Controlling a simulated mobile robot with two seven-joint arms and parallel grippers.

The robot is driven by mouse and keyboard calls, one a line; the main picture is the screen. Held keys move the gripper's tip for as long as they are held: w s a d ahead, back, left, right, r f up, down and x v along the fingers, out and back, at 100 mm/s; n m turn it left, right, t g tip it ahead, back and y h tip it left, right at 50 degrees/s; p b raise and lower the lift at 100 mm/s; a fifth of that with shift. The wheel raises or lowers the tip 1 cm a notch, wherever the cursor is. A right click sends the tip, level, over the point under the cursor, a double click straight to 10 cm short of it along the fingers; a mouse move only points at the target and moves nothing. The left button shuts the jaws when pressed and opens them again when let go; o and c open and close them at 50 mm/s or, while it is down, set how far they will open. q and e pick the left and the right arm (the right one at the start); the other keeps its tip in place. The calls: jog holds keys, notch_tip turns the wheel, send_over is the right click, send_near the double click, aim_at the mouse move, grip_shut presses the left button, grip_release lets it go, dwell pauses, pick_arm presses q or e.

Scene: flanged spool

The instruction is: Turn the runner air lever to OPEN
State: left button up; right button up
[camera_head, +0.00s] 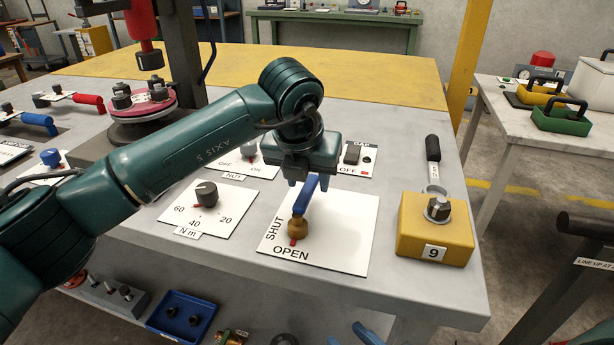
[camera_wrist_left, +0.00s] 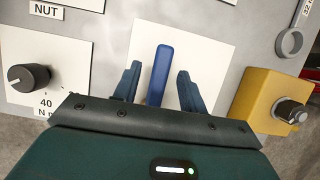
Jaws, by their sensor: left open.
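The runner air lever has a blue handle (camera_head: 305,197) on a brass body (camera_head: 297,226), mounted on a white plate (camera_head: 345,232) marked SHUT along its left and OPEN along its front. The handle points to the far side, and a small red tip on the body points toward the OPEN word. My left gripper (camera_head: 309,184) is open above the handle's far end. In the left wrist view the blue handle (camera_wrist_left: 160,75) lies between the two spread fingers (camera_wrist_left: 157,85), with gaps on both sides. My right gripper is not in view.
A torque dial (camera_head: 206,194) stands left of the plate, and a yellow block (camera_head: 435,229) marked 9 stands right. A NUT switch plate and another switch (camera_head: 352,154) lie behind. The table's front edge is close. A blue tray (camera_head: 181,315) is below.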

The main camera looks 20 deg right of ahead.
pick_arm(q)
jog(key=v, duration=1.3)
jog(key=shift+a+f, duration=0.1)
